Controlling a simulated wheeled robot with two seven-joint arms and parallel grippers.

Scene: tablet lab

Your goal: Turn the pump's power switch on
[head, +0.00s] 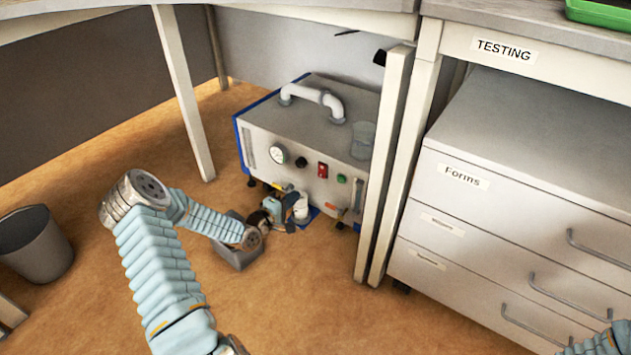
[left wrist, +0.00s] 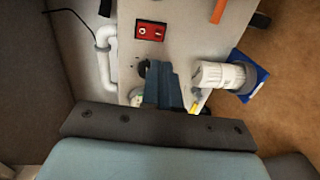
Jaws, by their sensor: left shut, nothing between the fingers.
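The pump (head: 262,128) is a grey box with blue edges on the floor under the bench. Its red power switch (head: 322,170) sits on the front panel, between a black knob (head: 301,162) and a green button (head: 341,178). The red switch also shows in the left wrist view (left wrist: 151,31), with white marks; I cannot tell which side is pressed. My left gripper (head: 288,190) is in front of the panel, below the knob and switch. In the left wrist view its fingers (left wrist: 163,84) are shut and empty, apart from the switch. My right gripper is out of view.
A white cylinder (head: 301,208) on a blue base stands close to my left gripper; it also shows in the left wrist view (left wrist: 220,75). Table legs (head: 382,165) and drawers (head: 480,235) bound the right. A bin (head: 35,245) stands left.

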